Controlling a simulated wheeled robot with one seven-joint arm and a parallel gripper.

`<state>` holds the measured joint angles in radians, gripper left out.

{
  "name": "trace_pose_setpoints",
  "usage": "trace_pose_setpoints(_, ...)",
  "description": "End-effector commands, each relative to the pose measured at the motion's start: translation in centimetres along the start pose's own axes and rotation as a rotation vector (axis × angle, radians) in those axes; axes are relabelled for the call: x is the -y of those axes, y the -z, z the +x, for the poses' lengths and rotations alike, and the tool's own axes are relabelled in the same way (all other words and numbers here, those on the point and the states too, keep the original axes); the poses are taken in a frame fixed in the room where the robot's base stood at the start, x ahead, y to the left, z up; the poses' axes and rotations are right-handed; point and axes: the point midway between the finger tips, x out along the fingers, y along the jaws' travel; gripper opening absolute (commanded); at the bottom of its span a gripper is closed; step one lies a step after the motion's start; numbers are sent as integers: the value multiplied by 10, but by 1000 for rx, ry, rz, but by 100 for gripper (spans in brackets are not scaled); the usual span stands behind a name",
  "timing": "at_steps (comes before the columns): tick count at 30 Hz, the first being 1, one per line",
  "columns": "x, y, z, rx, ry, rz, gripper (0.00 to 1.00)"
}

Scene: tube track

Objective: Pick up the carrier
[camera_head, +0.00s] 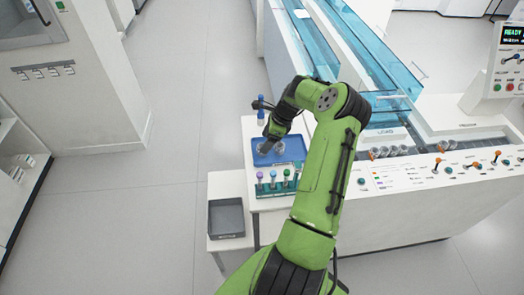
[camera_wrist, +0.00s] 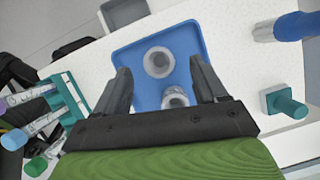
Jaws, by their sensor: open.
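A blue tray (camera_head: 291,150) lies on the white side table. In the wrist view the tray (camera_wrist: 185,38) holds two round, pale, see-through carriers. One carrier (camera_wrist: 158,62) sits near the tray's middle. The other carrier (camera_wrist: 175,98) is closer to my gripper's palm and partly hidden by it. My gripper (camera_wrist: 160,72) is open over the tray, with one finger on either side of the carriers. Neither finger visibly touches a carrier. In the head view my gripper (camera_head: 272,131) is above the tray and the carriers are small there.
A teal rack (camera_head: 272,187) of capped tubes stands in front of the tray. A blue-capped tube (camera_head: 261,112) stands behind it. A teal-topped piece (camera_wrist: 287,104) is right of the tray. A grey bin (camera_head: 226,218) sits lower left. The track machine (camera_head: 430,175) is to the right.

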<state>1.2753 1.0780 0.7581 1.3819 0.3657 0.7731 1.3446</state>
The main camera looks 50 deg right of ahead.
Motion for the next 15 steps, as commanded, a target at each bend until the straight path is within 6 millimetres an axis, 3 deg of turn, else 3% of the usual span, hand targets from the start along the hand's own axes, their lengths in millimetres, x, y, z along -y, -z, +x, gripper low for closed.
trace_pose_setpoints(6, -2, 0, 42, 1, -4, -1, 72)
trace_pose_setpoints(12, -2, 0, 43, 0, -2, -1, 72)
trace_pose_setpoints(15, -2, 0, 43, 0, -2, -1, 58)
